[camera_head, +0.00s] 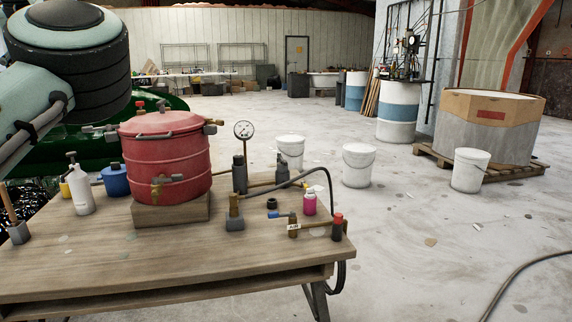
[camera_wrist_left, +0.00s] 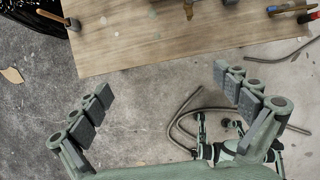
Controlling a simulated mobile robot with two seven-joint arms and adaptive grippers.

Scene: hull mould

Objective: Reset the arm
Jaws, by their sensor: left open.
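My left arm comes in at the upper left of the head view, raised beside the workbench (camera_head: 90,270); its gripper is outside that view. In the left wrist view my left gripper (camera_wrist_left: 165,105) is open, its two padded fingers wide apart with nothing between them. My right gripper cannot be made out in either view.
On the bench stand a red pressure pot (camera_head: 168,160), a pressure gauge (camera_head: 244,131), a white bottle (camera_head: 80,190), a blue container (camera_head: 115,180) and a pink bottle (camera_head: 310,204). White buckets (camera_head: 358,165) stand on the floor behind. Open floor lies right; a hose (camera_head: 515,275) crosses it.

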